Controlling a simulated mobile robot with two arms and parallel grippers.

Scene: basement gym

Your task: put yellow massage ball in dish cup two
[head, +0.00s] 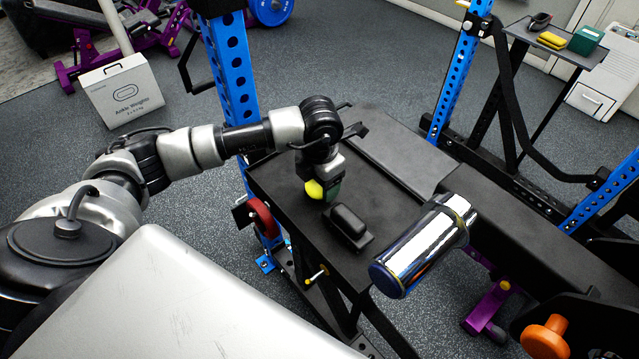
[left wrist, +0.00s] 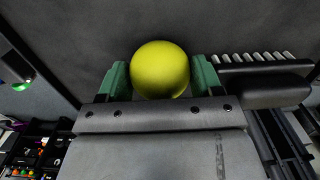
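The yellow massage ball (head: 314,189) is at the fingertips of my left gripper (head: 324,190), over the black table top. In the left wrist view the ball (left wrist: 160,70) sits between the two green fingers (left wrist: 160,80), with a finger close against each side. The gripper looks shut on it. The head view does not clearly show whether the ball touches the table. I cannot make out a dish with cups in either view. My right gripper is not in view.
A black rounded block (head: 348,222) stands on the black table (head: 385,205) close to the gripper. A chrome cylinder with a blue end (head: 425,245) juts over the table's right side. A blue upright (head: 230,70) rises behind my left arm. A small far table (head: 560,47) holds several items.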

